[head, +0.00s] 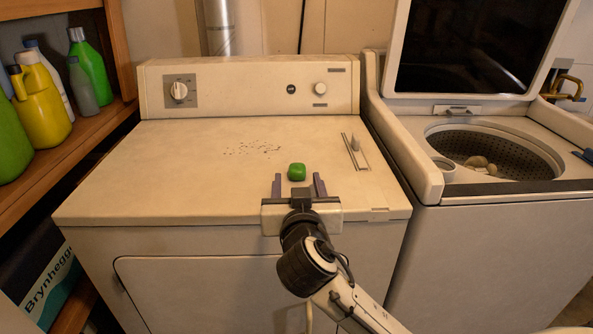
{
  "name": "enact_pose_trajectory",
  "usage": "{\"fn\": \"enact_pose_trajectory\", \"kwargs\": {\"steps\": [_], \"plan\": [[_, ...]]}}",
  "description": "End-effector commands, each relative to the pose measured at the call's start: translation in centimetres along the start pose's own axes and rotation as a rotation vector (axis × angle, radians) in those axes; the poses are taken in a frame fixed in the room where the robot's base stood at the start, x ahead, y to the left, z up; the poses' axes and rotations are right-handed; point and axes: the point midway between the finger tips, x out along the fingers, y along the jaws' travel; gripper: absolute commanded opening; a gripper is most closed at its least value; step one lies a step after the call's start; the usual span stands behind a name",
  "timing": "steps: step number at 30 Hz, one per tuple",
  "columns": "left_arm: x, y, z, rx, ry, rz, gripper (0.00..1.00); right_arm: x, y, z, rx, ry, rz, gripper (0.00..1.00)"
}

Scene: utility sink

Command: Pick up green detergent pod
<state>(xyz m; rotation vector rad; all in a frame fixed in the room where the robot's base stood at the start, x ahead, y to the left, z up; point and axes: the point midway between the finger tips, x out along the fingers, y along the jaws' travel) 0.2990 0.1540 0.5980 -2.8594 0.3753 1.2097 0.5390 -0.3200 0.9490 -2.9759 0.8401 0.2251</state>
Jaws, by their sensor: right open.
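The green detergent pod (297,172) is a small rounded green block. It lies on the dryer's flat top (180,165), a little right of the middle. My right gripper (298,180) comes in from the front with its two dark fingers apart. The pod shows just beyond and between the fingertips, and I see no finger touching it. The gap between the fingers is empty. My left gripper is not in view.
Dark specks (253,149) are scattered behind the pod. A slotted lint screen (355,150) lies to its right. An open washer (490,155) stands at the right with its lid up. A wooden shelf (75,155) with several bottles is at the left. The dryer top's left side is clear.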

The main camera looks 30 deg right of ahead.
Motion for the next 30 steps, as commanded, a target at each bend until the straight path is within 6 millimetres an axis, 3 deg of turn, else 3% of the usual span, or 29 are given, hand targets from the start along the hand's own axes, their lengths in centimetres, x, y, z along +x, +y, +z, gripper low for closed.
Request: {"fn": "enact_pose_trajectory", "kwargs": {"steps": [9, 18, 26, 30], "plan": [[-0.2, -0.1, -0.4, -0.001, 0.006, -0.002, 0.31, 4.3, 0.3, 0.5, -0.002, 0.002, 0.001, 0.52], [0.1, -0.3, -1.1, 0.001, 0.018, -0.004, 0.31, 4.9, 0.3, 0.6, -0.001, 0.001, -0.001, 0.52], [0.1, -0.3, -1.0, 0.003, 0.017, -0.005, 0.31, 4.9, 0.3, 0.6, -0.001, 0.0, -0.001, 0.09], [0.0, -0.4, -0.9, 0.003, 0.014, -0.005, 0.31, 4.8, 0.3, 0.6, -0.001, 0.0, -0.001, 0.08]]}}
